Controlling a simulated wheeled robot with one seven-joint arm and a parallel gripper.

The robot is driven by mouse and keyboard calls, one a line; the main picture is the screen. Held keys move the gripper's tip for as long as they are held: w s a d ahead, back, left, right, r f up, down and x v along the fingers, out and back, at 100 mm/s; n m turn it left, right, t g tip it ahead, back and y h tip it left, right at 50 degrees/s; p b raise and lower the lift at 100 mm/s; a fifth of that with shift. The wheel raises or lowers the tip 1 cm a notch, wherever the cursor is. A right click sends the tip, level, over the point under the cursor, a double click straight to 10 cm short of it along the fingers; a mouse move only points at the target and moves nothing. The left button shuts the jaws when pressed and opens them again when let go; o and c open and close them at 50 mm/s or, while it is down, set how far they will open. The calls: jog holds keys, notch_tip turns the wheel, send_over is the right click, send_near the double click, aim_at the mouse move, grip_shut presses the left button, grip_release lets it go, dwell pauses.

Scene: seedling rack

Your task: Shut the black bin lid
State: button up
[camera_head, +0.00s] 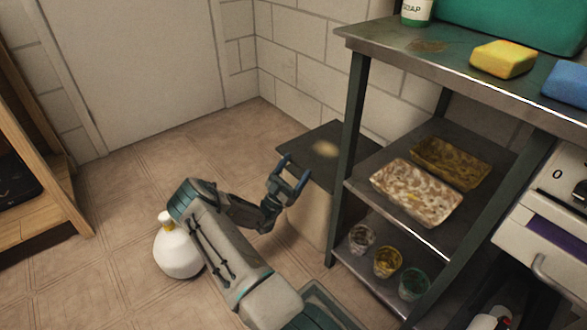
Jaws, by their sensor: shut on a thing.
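The black bin lid (330,152) is a dark flat panel over the top of the pale bin (312,222), beside the metal rack. It looks about level, with a light patch on its top. I cannot tell whether a thin gap lies under its edge. My gripper (294,170) is at the near left edge of the lid, its dark fingers on either side of that edge, shut on the lid. The fingers hide part of this edge, and the rack leg hides part of the lid's right side.
The metal rack (440,60) stands close right of the bin, holding trays (418,192) and several cups. The tiled wall is behind.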

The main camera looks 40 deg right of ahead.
jog(key=shift+w+a+f, duration=0.1)
jog(key=shift+w+f, duration=0.05)
jog(key=o, duration=1.3)
jog(key=shift+f, duration=0.1)
jog(key=p+v, duration=0.2)
jog(key=v, duration=1.1)
jog(key=shift+a+f, duration=0.25)
jog(key=shift+a, duration=0.05)
